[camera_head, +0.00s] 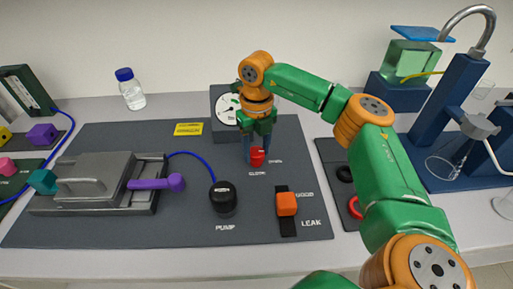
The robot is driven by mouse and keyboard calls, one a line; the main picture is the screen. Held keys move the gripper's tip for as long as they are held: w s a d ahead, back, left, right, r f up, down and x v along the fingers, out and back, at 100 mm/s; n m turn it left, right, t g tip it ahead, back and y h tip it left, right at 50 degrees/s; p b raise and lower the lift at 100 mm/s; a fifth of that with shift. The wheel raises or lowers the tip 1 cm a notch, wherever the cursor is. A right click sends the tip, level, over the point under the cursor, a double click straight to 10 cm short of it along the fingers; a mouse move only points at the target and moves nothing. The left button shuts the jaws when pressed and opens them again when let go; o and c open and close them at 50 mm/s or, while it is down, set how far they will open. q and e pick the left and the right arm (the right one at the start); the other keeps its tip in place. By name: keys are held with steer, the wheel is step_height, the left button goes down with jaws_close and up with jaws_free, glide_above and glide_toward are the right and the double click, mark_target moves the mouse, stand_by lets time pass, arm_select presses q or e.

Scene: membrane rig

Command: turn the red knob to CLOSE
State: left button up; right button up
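The red knob (257,157) stands on the dark grey panel, with a small white CLOSE label in front of it and another small label to its right, too small to read surely. My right gripper (257,150) points straight down over the knob, one finger on its left and one on its right. The fingers are apart with the knob between them; whether they press on it is too small to tell. The fingers and palm hide the knob's upper part, and its pointing direction is not clear. My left gripper is not in view.
A gauge box (224,106) stands just behind the gripper. A black pump button (223,197) and an orange slider (287,204) lie in front. A grey clamp box (100,182) is at left.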

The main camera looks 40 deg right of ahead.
jaws_close()
steer(key=shift+m, duration=0.4)
steer(key=m, duration=0.3)
steer(key=shift+r+p, duration=0.1)
steer(key=shift+p, duration=0.25)
steer(key=m, duration=0.4)
steer(key=shift+m+p, duration=0.3)
steer(key=shift+p, duration=0.05)
steer(key=m, duration=0.4)
steer(key=shift+w+m+p, duration=0.1)
steer(key=shift+m+p, duration=0.2)
steer(key=shift+p, duration=0.1)
steer(key=m+p, duration=0.1)
steer(key=m, duration=0.3)
steer(key=shift+m, duration=0.4)
steer(key=o, duration=1.1)
jaws_free()
steer(key=shift+d, duration=0.1)
